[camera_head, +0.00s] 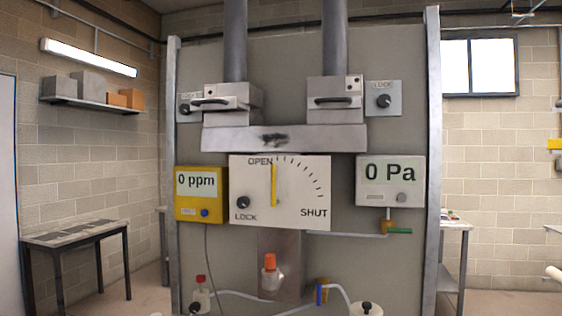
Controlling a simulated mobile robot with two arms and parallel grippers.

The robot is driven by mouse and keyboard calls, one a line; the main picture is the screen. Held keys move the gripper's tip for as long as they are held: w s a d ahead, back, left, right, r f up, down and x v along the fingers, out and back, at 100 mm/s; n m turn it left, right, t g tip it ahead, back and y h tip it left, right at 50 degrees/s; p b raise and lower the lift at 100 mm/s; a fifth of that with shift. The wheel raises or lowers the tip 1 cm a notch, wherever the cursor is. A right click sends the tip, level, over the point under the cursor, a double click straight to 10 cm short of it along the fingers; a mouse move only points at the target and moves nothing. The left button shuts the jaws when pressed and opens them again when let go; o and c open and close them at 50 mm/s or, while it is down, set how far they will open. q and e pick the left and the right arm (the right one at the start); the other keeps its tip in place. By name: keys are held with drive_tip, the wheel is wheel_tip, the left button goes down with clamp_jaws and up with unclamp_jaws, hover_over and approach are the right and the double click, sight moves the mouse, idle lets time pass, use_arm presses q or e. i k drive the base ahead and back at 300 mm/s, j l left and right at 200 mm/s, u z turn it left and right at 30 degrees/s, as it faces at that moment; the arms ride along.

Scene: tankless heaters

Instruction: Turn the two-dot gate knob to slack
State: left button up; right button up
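Two grey gate boxes hang under two vertical pipes on the panel. The right gate box (336,88) carries a small white tag that seems to show two dots. The left gate box (228,103) has a similar tag that seems to show one dot, though both are tiny. Beside the right box is a dark round knob (384,101) on a grey plate marked LOCK. Beside the left box is another dark knob (185,109) on a similar plate. Which way either knob points is too small to tell. Neither of my grippers is in view.
A white dial plate (300,207) marked OPEN, SHUT and LOCK has its yellow pointer at OPEN. A yellow meter (201,208) reads 0 ppm; a grey gauge (390,183) reads 0 Pa. Bottles and tubing sit below. A dark table (75,236) stands left.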

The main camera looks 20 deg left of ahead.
sight(384, 100)
drive_tip(key=i+j, duration=0.2)
drive_tip(key=j, duration=0.15)
drive_tip(key=i+j, duration=0.2)
drive_tip(key=j, duration=0.15)
drive_tip(key=i+j+z, duration=0.1)
drive_tip(key=j, duration=0.25)
drive_tip(key=i, duration=0.1)
